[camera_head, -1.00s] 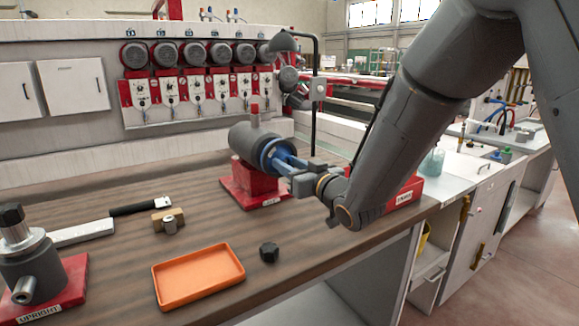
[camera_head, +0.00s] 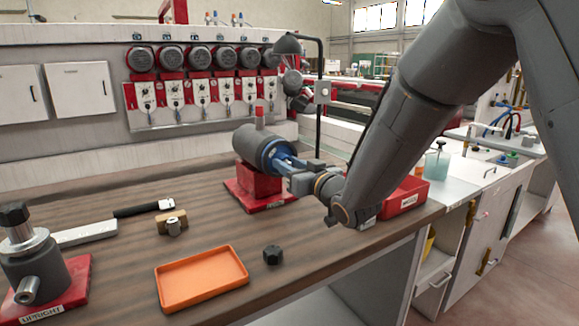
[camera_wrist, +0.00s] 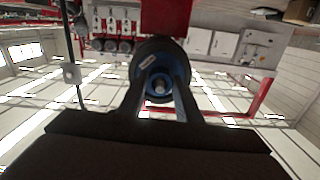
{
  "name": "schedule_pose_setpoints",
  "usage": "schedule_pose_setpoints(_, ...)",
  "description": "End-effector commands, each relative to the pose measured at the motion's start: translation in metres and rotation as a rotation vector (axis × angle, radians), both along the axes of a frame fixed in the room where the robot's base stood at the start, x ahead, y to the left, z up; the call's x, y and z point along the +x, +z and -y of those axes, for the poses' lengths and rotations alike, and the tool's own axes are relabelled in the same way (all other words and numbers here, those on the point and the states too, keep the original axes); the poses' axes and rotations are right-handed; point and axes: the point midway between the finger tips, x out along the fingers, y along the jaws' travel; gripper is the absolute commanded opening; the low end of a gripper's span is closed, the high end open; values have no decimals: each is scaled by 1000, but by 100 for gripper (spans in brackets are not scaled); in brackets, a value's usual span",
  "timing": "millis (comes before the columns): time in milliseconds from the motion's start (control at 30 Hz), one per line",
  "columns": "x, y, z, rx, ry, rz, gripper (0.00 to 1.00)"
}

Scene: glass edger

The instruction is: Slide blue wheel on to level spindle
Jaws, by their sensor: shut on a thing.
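The level spindle (camera_head: 259,146) is a grey cylinder lying horizontally on a red base (camera_head: 262,192) on the workbench. The blue wheel (camera_head: 278,153) is at the spindle's right-hand end, facing my gripper (camera_head: 289,162). My gripper is shut on the wheel, its fingers pointing left toward the spindle. In the wrist view the blue wheel (camera_wrist: 149,72) sits between the two fingers (camera_wrist: 160,92), with a metal shaft end (camera_wrist: 160,86) showing in its centre. The wheel is around or directly in line with the shaft; how far on it sits is hidden.
An orange tray (camera_head: 203,279) and a black knob (camera_head: 272,254) lie at the bench front. An upright spindle (camera_head: 37,262) stands at the left. A hammer-like tool (camera_head: 142,209) and a brass block (camera_head: 171,222) lie behind the tray. A red bin (camera_head: 404,197) is beside my wrist.

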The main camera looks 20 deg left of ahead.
Motion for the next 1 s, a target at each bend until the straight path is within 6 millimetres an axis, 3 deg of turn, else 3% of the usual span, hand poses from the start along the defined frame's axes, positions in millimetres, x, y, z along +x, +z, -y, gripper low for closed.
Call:
schedule_pose_setpoints(100,2,1,-2,2,1,2,0)
schedule_pose_setpoints(133,2,1,-2,2,0,2,36)
schedule_pose_setpoints(233,2,1,-2,2,0,2,53)
schedule_pose_setpoints(567,0,0,0,-1,0,-1,53)
schedule_pose_setpoints(1000,-40,0,48,0,0,1,53)
